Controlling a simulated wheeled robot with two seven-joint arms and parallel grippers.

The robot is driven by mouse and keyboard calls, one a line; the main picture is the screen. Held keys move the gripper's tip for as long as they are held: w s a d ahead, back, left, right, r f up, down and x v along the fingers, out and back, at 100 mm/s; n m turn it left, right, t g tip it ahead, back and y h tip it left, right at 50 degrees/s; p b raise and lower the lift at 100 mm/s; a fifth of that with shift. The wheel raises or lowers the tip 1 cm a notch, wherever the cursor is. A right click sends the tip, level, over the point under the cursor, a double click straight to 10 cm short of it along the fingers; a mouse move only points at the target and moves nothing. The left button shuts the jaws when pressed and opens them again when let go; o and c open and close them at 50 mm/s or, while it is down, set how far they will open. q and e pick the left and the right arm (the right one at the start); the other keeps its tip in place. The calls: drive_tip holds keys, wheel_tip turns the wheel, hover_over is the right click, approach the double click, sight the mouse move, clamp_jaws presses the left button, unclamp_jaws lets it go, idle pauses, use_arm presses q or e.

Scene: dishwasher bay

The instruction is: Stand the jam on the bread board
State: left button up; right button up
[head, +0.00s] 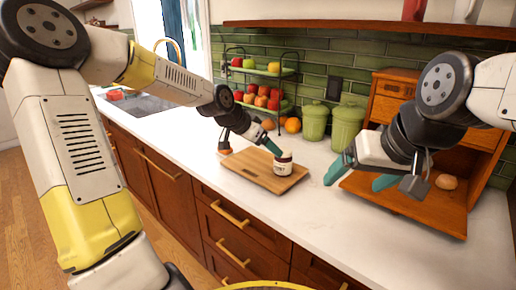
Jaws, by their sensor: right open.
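The jam jar (283,165), white-labelled with a dark top, stands upright on the right part of the wooden bread board (248,173). My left gripper (273,148) reaches down from the upper left, with a teal finger at the jar's top left. Only one of its fingers shows clearly, so I cannot tell whether it is shut on the jar or merely beside it. My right gripper (357,177) is open and empty above the counter, to the right of the jar and clear of it.
A wooden bread box (402,209) with a bun (446,182) inside stands at the right. Two green canisters (330,122) and a tiered fruit stand (262,72) line the back wall. The sink (140,104) is at the far left. The front right of the white counter (330,215) is clear.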

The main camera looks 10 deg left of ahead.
use_arm(q)
drive_tip(key=s+a+r+n+y, duration=0.1)
drive_tip(key=s+a+r+n, duration=0.1)
drive_tip(key=s, duration=0.7)
drive_tip(key=s+a+r+n+y, duration=0.1)
drive_tip(key=s+a+r+n, duration=0.2)
drive_tip(key=s, duration=0.7)
drive_tip(key=s+a+r+n+y, duration=0.2)
drive_tip(key=s+a+r+n, duration=0.1)
drive_tip(key=s, duration=0.7)
drive_tip(key=shift+a+r, duration=0.25)
drive_tip(key=shift+a, duration=0.15)
